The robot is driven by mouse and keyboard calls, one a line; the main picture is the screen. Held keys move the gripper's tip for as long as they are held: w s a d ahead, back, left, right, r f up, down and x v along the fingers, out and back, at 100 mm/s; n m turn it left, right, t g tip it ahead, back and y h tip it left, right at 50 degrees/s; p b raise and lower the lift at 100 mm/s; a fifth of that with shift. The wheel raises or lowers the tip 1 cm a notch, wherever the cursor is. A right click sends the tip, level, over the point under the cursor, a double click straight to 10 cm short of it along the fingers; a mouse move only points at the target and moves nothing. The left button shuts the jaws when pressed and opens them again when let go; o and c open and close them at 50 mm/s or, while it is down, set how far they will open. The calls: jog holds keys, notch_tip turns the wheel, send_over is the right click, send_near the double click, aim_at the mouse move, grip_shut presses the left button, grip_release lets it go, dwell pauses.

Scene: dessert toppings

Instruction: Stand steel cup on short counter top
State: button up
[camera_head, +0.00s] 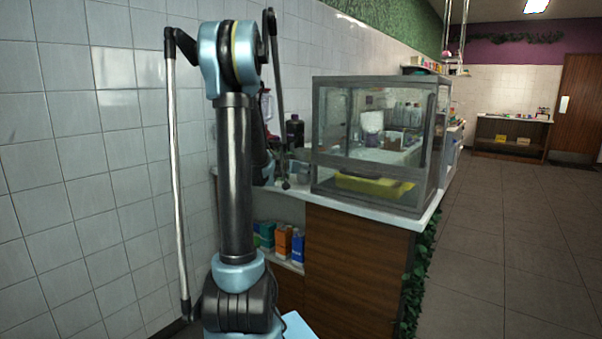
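I cannot make out a steel cup in this view. A counter with a white top (398,212) and brown wood side (350,262) stands just right of my arm. Another, low counter (513,121) stands far off at the back right, with small items on it. I cannot tell which one is the short counter. My arm rises in front of the first counter, and dark parts of it show behind its upright link.
A glass display case (372,140) with a yellow tray (374,186) fills much of the near counter top. A dark bottle (295,131) stands left of it. Cartons (284,241) sit on a shelf below. Open tiled floor (515,250) lies to the right; a tiled wall (70,150) is left.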

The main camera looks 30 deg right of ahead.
jog(key=shift+f, duration=0.45)
jog(key=o, duration=1)
jog(key=shift+o, duration=0.2)
jog(key=v, duration=1.2)
jog(key=s+a+f+n+g+y, duration=0.1)
jog(key=s+a+f+n+y, duration=0.3)
jog(key=s+a, duration=0.5)
jog(key=s+a+f+n+g+y, duration=0.1)
jog(key=s+a+f+n+y, duration=0.4)
jog(key=a, duration=1)
jog(key=s+a+f+n+g+y, duration=0.1)
jog(key=s+a+f+n+y, duration=0.3)
jog(key=s+a+f, duration=0.5)
jog(key=s+a, duration=0.3)
jog(key=s, duration=0.1)
jog(key=shift+a+f+n+g+y, duration=0.15)
jog(key=shift+a+n+g+y, duration=0.1)
jog(key=shift+n+g+y, duration=0.05)
